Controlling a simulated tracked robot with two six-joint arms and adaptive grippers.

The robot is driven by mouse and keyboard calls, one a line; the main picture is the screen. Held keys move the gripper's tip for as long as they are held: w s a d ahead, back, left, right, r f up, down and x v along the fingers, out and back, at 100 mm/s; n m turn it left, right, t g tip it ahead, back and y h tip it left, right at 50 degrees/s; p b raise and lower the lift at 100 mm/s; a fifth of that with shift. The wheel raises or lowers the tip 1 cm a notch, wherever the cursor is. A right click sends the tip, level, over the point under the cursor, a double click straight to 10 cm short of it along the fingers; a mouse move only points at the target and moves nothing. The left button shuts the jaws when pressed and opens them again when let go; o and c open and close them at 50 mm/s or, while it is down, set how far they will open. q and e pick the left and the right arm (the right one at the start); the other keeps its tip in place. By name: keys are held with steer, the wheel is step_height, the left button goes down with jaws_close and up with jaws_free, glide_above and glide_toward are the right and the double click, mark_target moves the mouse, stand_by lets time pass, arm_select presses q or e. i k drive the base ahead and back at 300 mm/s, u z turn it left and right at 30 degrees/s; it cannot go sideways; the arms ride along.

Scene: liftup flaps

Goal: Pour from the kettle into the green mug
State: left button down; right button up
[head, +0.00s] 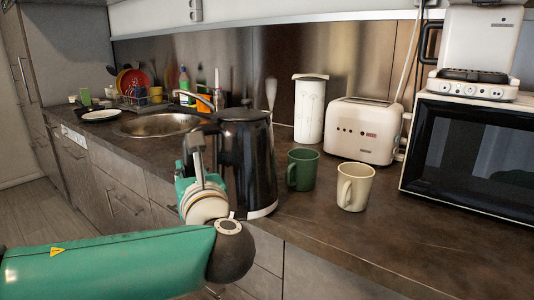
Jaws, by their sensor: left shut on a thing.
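The black kettle (250,165) stands upright near the counter's front edge, and its base appears to rest on the counter. My left gripper (205,145) is at the kettle's left side, shut on it where the handle would be; the fingertips and handle are partly hidden. The green mug (303,170) stands upright on the counter just right of the kettle, apart from it, with its handle towards the left. My right gripper is not in view.
A cream mug (355,187) stands right of the green mug. Behind are a white canister (310,108) and a toaster (362,130). A microwave (470,155) is at the right. The sink (160,124) is at the left. The front right counter (400,240) is clear.

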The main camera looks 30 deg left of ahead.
mark_target(301, 172)
steer(key=k, duration=1)
